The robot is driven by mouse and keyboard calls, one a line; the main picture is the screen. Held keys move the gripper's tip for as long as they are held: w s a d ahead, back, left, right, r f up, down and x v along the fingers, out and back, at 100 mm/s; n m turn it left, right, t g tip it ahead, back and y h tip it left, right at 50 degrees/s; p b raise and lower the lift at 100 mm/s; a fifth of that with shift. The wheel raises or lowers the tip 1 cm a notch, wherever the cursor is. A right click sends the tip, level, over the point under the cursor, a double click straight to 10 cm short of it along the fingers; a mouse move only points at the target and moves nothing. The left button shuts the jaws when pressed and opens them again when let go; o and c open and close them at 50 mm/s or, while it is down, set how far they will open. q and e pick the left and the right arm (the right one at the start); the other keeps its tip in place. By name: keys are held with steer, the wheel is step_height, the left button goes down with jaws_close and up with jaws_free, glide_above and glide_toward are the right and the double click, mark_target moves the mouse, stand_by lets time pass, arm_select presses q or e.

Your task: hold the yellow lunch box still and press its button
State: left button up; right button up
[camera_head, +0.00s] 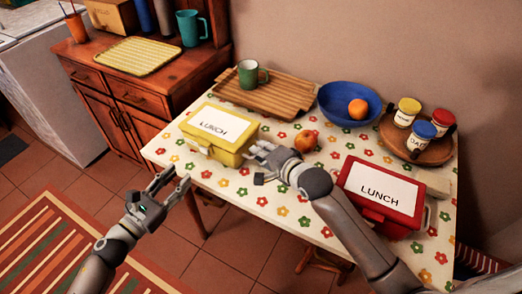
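The yellow lunch box (231,143) stands closed on the left part of the flowered table, its white LUNCH label on top. A small detail shows on its front side, but I cannot make out the button clearly. My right gripper (256,152) is at the box's right end, very close to it; I cannot tell whether it touches, or how far its fingers are apart. My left gripper (178,177) is in front of the table's left front edge, below and left of the box. Its fingers are apart with nothing between them.
A red lunch box (376,207) stands at the right, beside my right forearm.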

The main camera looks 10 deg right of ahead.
steer(key=shift+w+a+f, duration=0.1)
steer(key=shift+w+f, duration=0.05)
steer(key=shift+w, duration=0.2)
jaws_close()
arm_select(q)
steer(key=shift+s+a, duration=0.1)
steer(key=shift+a, duration=0.05)
steer(key=shift+c, duration=1.4)
steer(key=s+a, duration=0.1)
steer(key=s+a+f+n, duration=0.1)
steer(key=shift+s+a+n, duration=0.3)
steer(key=shift+s+a, duration=0.05)
steer(key=shift+a, duration=0.05)
jaws_close()
steer(key=shift+s+a, duration=0.25)
steer(key=shift+s, duration=0.05)
arm_select(e)
steer(key=shift+f, duration=0.1)
